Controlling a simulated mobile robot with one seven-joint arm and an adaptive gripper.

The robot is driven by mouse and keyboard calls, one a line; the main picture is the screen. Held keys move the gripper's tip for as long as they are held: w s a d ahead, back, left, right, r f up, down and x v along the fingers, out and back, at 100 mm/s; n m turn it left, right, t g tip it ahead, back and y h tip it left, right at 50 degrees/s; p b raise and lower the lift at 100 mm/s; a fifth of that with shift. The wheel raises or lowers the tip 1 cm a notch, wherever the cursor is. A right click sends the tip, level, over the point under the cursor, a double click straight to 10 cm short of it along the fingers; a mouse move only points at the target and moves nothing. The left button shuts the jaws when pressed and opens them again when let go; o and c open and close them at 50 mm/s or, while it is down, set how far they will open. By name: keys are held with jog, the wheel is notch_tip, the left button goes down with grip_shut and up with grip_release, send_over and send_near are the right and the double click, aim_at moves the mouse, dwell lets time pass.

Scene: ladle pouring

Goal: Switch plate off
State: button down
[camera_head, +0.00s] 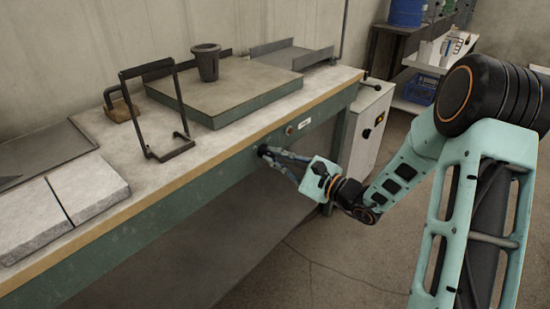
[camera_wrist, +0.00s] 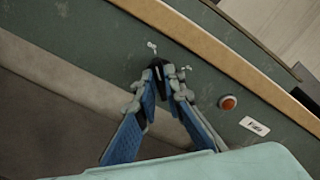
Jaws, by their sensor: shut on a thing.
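The plate (camera_head: 255,92) is a thick grey slab with a green side on top of the bench. A small black knob (camera_head: 262,150) sits on the bench's green front panel; it also shows in the wrist view (camera_wrist: 158,68). My gripper (camera_head: 268,154) is at the panel with its fingertips closed around the knob, and the wrist view shows them (camera_wrist: 162,78) partly hiding it. A round orange indicator (camera_wrist: 228,102) and a white label (camera_wrist: 255,126) are to the right of the knob. I cannot tell whether the indicator is lit.
A dark cup (camera_head: 206,62) stands on the plate. A black metal frame (camera_head: 150,110) stands on the bench to its left, near grey slabs (camera_head: 88,188). A light cabinet (camera_head: 368,135) stands right of the bench. The floor in front is clear.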

jog(key=c, duration=2)
grip_release()
jog(key=v, duration=1.2)
